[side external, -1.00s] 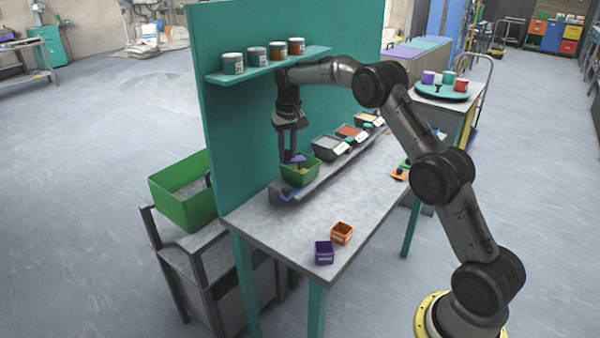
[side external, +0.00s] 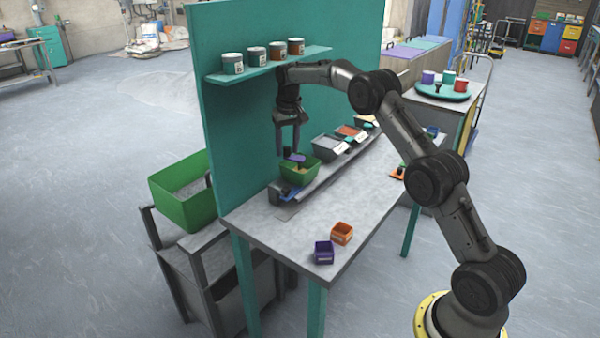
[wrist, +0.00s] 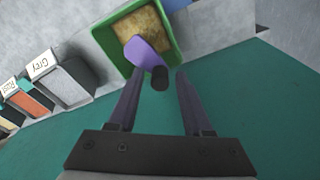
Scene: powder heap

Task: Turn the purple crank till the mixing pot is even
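The mixing pot is a green square tub (side external: 299,174) on the rail at the table's back; it also shows in the wrist view (wrist: 174,57). It holds tan, slightly mottled powder (wrist: 150,25). The purple crank (wrist: 145,55) lies over the pot, its arm reaching toward the near rim and ending in an upright black knob (wrist: 160,79). The crank also shows in the side view (side external: 294,157). My gripper (wrist: 158,74) is open above the pot's edge, one finger on each side of the knob. Gaps show between fingers and knob, so I cannot see contact.
Bins of grey (side external: 327,147) and red (side external: 349,132) powder stand along the rail beside the pot. A teal back panel (side external: 235,110) with a jar shelf (side external: 268,68) rises close behind. Purple (side external: 324,254) and orange (side external: 342,232) cups stand at the table's front; the middle is clear.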

